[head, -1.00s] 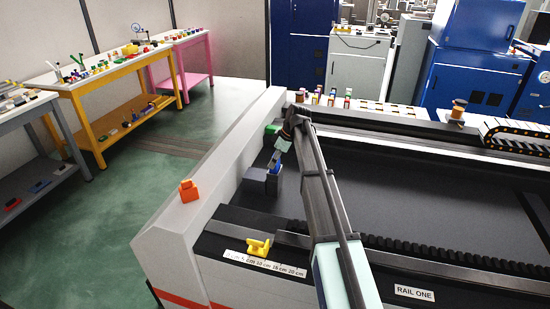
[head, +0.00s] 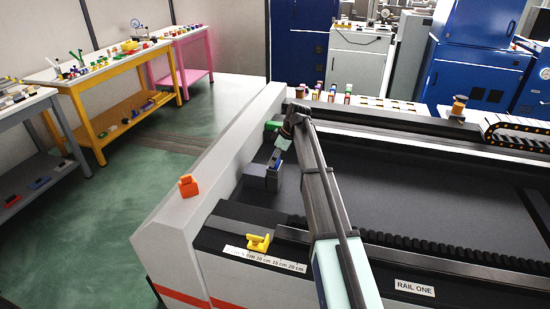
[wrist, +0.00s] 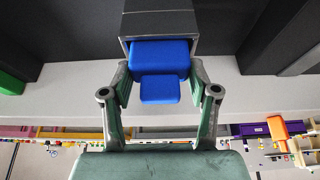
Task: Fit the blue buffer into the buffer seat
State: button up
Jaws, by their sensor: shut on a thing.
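The blue buffer (wrist: 160,70) shows in the wrist view as a wide block with a smaller stub towards me. My gripper (wrist: 160,84) is shut on it, a finger at each side. The buffer's far end is at the open end of the grey buffer seat (wrist: 160,22), lined up with it and seemingly partly inside; I cannot tell how deep. In the head view my gripper (head: 274,160) points down beside the dark grey seat block (head: 255,173), and the buffer is mostly hidden there.
A green block (head: 272,126) lies behind the seat. An orange block (head: 188,186) sits on the pale ledge at left, and a yellow piece (head: 258,243) sits near the ruler strip (head: 262,259). The dark bed right of my arm is clear.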

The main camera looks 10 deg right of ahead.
jog(key=shift+f, duration=0.45)
dwell(0.5)
jog(key=o, duration=1.3)
